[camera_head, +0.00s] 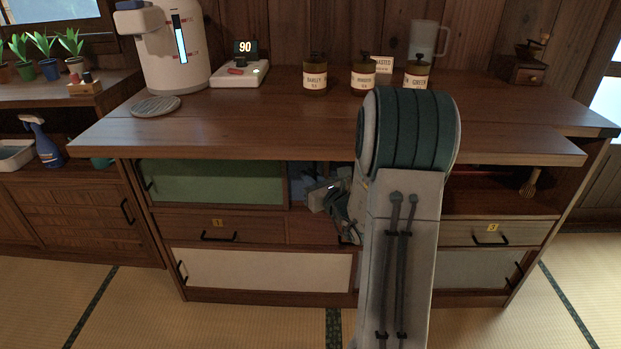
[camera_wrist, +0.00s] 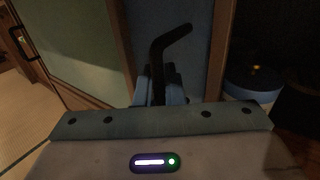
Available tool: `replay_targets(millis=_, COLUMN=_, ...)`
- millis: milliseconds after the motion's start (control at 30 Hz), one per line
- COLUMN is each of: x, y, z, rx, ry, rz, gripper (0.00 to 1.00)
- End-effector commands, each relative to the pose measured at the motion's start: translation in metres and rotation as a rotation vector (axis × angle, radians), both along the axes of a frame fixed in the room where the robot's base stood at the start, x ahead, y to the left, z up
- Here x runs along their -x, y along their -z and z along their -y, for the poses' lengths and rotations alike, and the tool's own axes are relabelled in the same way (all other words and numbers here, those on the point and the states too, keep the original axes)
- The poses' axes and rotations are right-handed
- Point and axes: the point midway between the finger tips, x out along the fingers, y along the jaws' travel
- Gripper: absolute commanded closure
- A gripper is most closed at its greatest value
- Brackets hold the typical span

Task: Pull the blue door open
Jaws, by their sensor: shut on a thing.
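The blue door (camera_head: 297,188) is part of the cabinet front, right of a green door panel (camera_head: 215,182). In the wrist view the blue door (camera_wrist: 197,32) stands within brown frame edges. Its black bent handle (camera_wrist: 172,40) rises from between my fingers. My gripper (camera_wrist: 160,88) is shut on this handle, close to the door face. In the head view my gripper (camera_head: 328,193) is at the blue door, and my arm hides much of the area to its right.
A dark open space shows right of the blue door in the wrist view, with a blue-rimmed round object (camera_wrist: 254,85) inside. The countertop (camera_head: 250,128) overhangs the cabinet. Drawers and a white lower door (camera_head: 262,270) are below. Tatami floor (camera_head: 240,328) in front is clear.

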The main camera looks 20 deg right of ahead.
Motion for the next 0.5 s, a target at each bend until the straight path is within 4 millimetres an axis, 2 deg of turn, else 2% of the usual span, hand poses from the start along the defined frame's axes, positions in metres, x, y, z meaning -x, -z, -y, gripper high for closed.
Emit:
replay_targets(millis=100, x=0.0002, y=0.0024, z=-0.0019, rx=-0.001, ry=-0.004, rz=-0.006, gripper=1.0)
replay_targets(millis=133, x=0.0002, y=0.0024, z=-0.002, rx=-0.001, ry=-0.004, rz=-0.006, gripper=0.88)
replay_targets(millis=167, x=0.0001, y=0.0024, z=-0.002, rx=-0.001, ry=-0.004, rz=-0.006, gripper=0.82)
replay_targets(millis=500, x=0.0024, y=0.0004, z=-0.0006, rx=-0.001, ry=-0.003, rz=-0.002, gripper=0.82)
